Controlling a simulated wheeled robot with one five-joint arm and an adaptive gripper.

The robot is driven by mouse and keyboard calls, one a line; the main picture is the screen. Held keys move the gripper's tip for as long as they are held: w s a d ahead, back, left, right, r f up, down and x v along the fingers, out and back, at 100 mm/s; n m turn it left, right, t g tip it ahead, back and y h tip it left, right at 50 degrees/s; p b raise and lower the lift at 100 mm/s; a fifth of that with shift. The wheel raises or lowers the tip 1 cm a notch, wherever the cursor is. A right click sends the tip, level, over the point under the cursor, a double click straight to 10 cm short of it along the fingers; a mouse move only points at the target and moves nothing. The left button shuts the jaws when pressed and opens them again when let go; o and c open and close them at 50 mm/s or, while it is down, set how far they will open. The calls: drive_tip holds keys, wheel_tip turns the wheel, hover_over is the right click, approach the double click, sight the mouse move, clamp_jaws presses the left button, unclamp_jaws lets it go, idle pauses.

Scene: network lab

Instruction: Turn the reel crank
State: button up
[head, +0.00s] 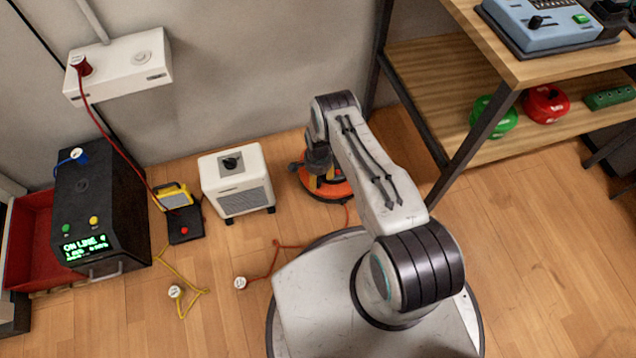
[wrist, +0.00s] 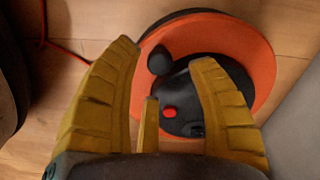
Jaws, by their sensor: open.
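The orange cable reel (head: 340,188) stands on the wooden floor by the wall, partly hidden by my arm. In the wrist view the reel (wrist: 258,60) shows an orange rim and a black hub with a red button (wrist: 170,112). The black crank knob (wrist: 160,60) stands up near the hub's far left edge. My gripper (wrist: 164,56) is open with yellow fingers, above the reel. The knob appears between the fingertips; I see no contact and cannot tell the height gap. In the head view my gripper (head: 319,177) is mostly hidden behind my arm.
A white box heater (head: 237,180) stands left of the reel. A red cord (head: 275,262) runs over the floor to a white plug (head: 240,283). The wooden shelf (head: 440,90) and its dark leg are to the right.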

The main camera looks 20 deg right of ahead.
sight(318, 181)
drive_tip(key=shift+f+b, duration=0.6)
drive_tip(key=shift+f, duration=1.1)
clamp_jaws()
